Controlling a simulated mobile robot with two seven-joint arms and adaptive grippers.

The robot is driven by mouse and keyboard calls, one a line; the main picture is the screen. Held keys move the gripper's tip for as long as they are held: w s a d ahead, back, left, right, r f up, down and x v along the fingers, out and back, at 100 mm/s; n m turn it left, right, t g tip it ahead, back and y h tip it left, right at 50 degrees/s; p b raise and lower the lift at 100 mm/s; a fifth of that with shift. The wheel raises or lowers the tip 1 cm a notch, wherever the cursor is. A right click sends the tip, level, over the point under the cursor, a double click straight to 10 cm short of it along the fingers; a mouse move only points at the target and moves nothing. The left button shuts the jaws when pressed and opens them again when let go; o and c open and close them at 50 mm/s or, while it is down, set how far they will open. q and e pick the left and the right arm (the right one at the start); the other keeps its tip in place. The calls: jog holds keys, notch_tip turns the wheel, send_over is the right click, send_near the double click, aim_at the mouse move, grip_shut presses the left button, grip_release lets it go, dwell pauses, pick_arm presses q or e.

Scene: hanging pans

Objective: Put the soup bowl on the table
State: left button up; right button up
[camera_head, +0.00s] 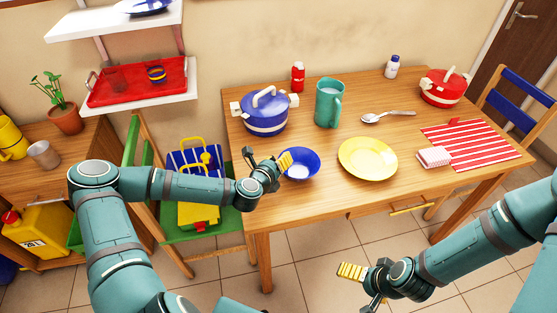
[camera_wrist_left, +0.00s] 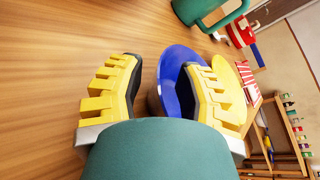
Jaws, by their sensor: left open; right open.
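The blue soup bowl (camera_head: 301,165) stands upright on the wooden table (camera_head: 300,207), close to its front left part. My left gripper (camera_head: 285,161) is at the bowl's left rim. In the left wrist view the bowl (camera_wrist_left: 177,80) lies between and behind the open fingers, nearer the right-hand finger, which overlaps it; I cannot tell whether they touch. My left gripper (camera_wrist_left: 150,92) is open. My right gripper (camera_head: 362,285) is open and empty in front of the table, over the floor.
A yellow plate (camera_head: 367,158) is right of the bowl. A spoon (camera_head: 388,116), a striped mat (camera_head: 475,144) and a red pot (camera_head: 444,88) are further right. A shelf with a red tray (camera_head: 137,82) hangs left.

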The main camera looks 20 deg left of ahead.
pick_arm(q)
jog(key=shift+r, duration=0.15)
jog(key=shift+s, duration=0.25)
jog(key=p+v, duration=0.2)
jog(key=v, duration=0.9)
jog(key=shift+s+a+r, duration=0.1)
jog(key=shift+s+r, duration=0.1)
jog(key=shift+s+f, duration=0.1)
